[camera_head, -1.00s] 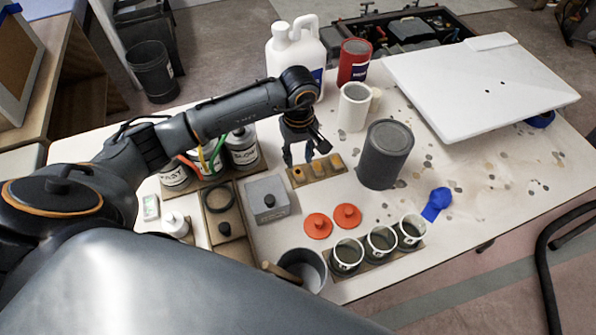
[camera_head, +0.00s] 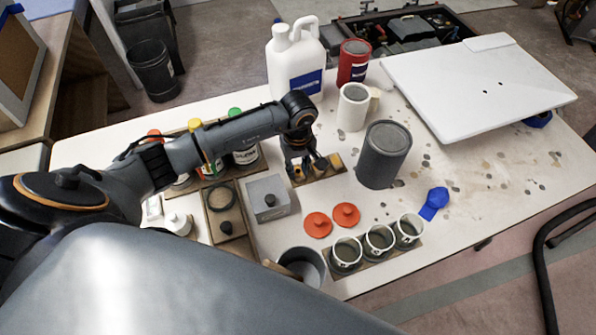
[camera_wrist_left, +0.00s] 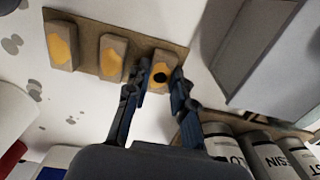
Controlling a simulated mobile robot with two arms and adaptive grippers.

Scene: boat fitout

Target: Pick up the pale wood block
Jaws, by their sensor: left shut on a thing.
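A flat brown holder (camera_head: 324,176) on the table bears a row of three small pale wood blocks with orange patches. It also shows in the left wrist view (camera_wrist_left: 88,21). My left gripper (camera_wrist_left: 162,74) is shut on the end block (camera_wrist_left: 163,60), which has a dark round spot and is nearest the grey box. That block still appears to be at its place on the holder. The middle block (camera_wrist_left: 112,57) and the far block (camera_wrist_left: 61,46) stand apart from the fingers. In the head view my left gripper (camera_head: 306,170) partly hides the blocks. My right gripper is not in view.
A grey lidded box (camera_head: 268,198) stands close to the left of the holder. Red lids (camera_head: 318,225) and several cups (camera_head: 379,241) are in front. Labelled tins (camera_wrist_left: 240,150) are close to the gripper.

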